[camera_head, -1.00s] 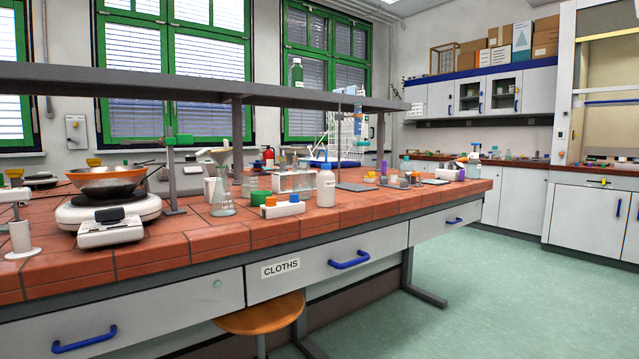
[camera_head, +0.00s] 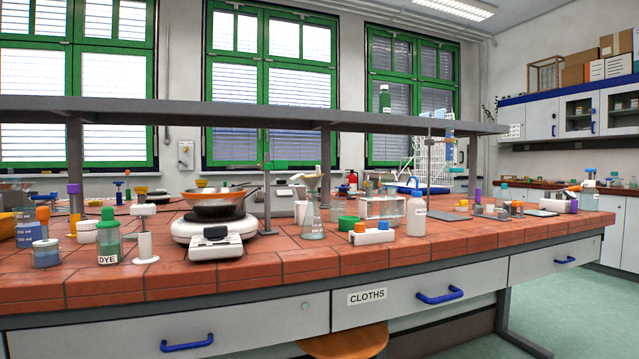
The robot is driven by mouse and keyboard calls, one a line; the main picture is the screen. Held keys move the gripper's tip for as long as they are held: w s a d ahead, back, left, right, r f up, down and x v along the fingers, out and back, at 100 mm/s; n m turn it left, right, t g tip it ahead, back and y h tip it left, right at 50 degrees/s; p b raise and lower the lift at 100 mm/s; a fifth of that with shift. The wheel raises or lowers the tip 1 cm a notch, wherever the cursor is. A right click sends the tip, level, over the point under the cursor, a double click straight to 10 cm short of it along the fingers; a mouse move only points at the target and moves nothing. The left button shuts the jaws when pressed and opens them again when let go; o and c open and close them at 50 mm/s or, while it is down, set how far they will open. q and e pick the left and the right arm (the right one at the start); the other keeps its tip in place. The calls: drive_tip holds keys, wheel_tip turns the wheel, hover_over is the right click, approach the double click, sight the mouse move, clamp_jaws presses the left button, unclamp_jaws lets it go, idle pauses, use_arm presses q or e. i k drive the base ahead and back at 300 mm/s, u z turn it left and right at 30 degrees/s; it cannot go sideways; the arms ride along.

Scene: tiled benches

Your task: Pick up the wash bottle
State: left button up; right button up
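Neither of my grippers is in view.
A hotplate (camera_head: 213,232) with a pan, a conical flask (camera_head: 313,218) and a green-capped DYE bottle (camera_head: 107,237) stand on the bench. A grey shelf (camera_head: 250,115) runs above. A stool (camera_head: 345,341) is below the CLOTHS drawer. Floor is clear at right.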

sight(417, 209)
drive_tip(key=u, duration=1.35)
drive_tip(key=i, duration=0.85)
drive_tip(key=z, duration=2.55)
